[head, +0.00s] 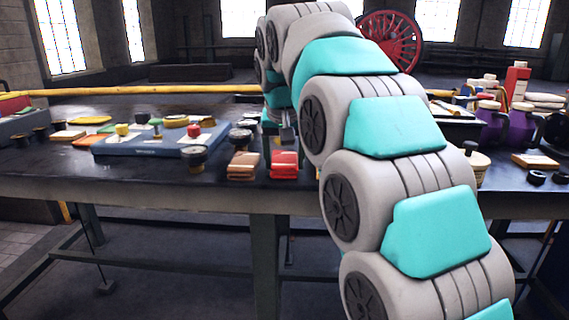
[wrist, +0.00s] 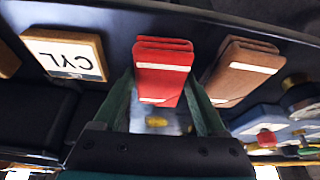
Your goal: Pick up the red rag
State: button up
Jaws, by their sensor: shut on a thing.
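The red rag (head: 284,165) is a folded cloth with a pale stripe, at the front edge of the dark workbench, left of my arm. In the wrist view the red rag (wrist: 162,62) lies between the two green fingers of my gripper (wrist: 160,88), which is shut on it. In the head view my arm hides most of the gripper. I cannot tell whether the rag is clear of the bench.
A folded brown rag (head: 243,166) lies close beside the red one; it also shows in the wrist view (wrist: 240,72). A blue tray (head: 150,146) with coloured parts is further left. A block marked CYL (wrist: 68,53) lies on the other side. Purple cans (head: 491,127) stand at right.

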aim_at(284, 156)
jog(key=shift+r, duration=0.15)
jog(key=shift+r, duration=1.9)
jog(key=s+d+b, duration=0.1)
jog(key=s+d, duration=0.2)
jog(key=s, duration=0.4)
jog(key=s+d+r+b, duration=0.1)
jog(key=s+d, duration=0.1)
jog(key=s, duration=0.6)
jog(key=shift+d+r, duration=0.2)
jog(key=shift+d, duration=0.2)
jog(key=o, duration=0.8)
jog(key=c, duration=0.6)
